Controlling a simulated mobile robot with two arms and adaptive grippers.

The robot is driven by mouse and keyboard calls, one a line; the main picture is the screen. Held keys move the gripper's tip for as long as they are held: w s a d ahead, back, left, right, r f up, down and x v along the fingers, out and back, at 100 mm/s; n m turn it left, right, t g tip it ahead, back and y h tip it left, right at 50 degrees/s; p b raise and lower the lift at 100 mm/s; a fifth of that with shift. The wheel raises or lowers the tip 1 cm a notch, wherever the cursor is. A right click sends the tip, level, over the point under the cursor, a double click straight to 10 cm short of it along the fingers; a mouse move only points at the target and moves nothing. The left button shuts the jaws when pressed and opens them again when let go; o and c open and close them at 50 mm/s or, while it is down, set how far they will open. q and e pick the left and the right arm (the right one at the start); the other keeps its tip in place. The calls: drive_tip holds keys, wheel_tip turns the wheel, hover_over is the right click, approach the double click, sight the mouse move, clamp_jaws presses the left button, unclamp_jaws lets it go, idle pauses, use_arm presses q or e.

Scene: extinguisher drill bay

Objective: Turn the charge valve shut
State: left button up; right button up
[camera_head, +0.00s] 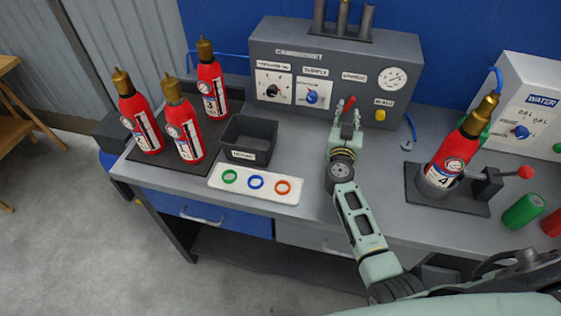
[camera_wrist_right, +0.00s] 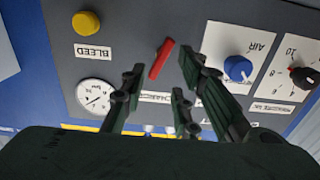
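The charge valve is a red lever (camera_head: 349,104) on the front of the grey cabinet (camera_head: 290,42), below the CHARGE label. It stands nearly upright in the head view, leaning slightly right. The right wrist view is turned over and shows the lever (camera_wrist_right: 161,58) slanted beside the partly covered CHARGE label. My right gripper (camera_head: 346,122) is just in front of the lever. In the right wrist view its fingers (camera_wrist_right: 158,76) are spread, with the lever in the gap beyond the tips. I see no grip on it. My left gripper is not in view.
The cabinet also has a blue AIR knob (camera_wrist_right: 238,68), a yellow BLEED button (camera_head: 380,115) and a gauge (camera_head: 392,77). A black bin (camera_head: 248,140) and a ring tray (camera_head: 256,184) lie left of my right arm. A red extinguisher (camera_head: 450,155) stands to the right.

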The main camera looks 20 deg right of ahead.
drive_tip(key=s+a+r+n+t+y, duration=0.2)
drive_tip(key=a+n+y, duration=0.1)
drive_tip(key=a+y, duration=0.3)
drive_tip(key=s+a+r+n+t+y, duration=0.1)
drive_tip(key=s+a+n+y, duration=0.15)
drive_tip(key=a, duration=0.65)
drive_tip(key=s+a+f+n+g+y, duration=0.3)
drive_tip(key=s+a+n+y, duration=0.2)
drive_tip(key=a, duration=0.5)
drive_tip(key=shift+s+f+g+y, duration=0.2)
drive_tip(key=shift+s+g+y, duration=0.2)
drive_tip(key=shift+s+y, duration=0.5)
